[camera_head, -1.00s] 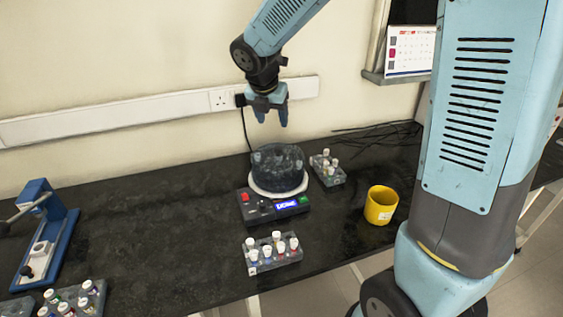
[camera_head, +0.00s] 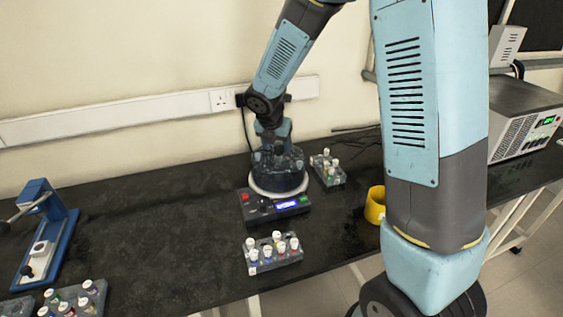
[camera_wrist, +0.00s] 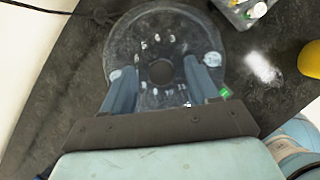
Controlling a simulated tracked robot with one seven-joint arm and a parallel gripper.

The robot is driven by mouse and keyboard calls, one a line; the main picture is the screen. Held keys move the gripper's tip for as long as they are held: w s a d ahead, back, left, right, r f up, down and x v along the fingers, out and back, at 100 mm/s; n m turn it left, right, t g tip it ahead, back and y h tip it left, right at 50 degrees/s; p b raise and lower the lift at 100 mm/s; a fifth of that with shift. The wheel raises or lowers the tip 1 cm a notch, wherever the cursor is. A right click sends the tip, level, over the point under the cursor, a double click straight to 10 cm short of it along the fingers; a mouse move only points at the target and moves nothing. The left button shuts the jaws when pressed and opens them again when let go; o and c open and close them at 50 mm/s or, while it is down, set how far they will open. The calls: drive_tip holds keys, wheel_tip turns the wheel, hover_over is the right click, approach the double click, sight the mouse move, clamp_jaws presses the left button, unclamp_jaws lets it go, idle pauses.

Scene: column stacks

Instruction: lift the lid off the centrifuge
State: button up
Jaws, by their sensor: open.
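The centrifuge (camera_head: 262,208) stands on the black bench, with a dark front panel, a red button and a lit blue display. Its clear domed lid (camera_head: 291,166) sits on the white round base. In the wrist view the lid (camera_wrist: 140,45) shows a ring of white tube caps around a dark hub beneath it. My gripper (camera_head: 272,150) is down at the lid, pointing downward. In the wrist view my gripper's two blue fingers (camera_wrist: 162,88) are apart on either side of the lid's middle. I cannot tell whether they touch the lid.
A tube rack (camera_head: 272,256) stands in front of the centrifuge and another rack (camera_head: 327,172) to its right. A yellow cup (camera_head: 375,206) is partly hidden behind my arm. A blue press (camera_head: 45,235) and a third rack (camera_head: 78,303) are at left. Bench between is clear.

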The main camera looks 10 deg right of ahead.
drive_tip(key=shift+w+f, duration=0.1)
drive_tip(key=shift+f, duration=0.15)
clamp_jaws()
idle(0.4)
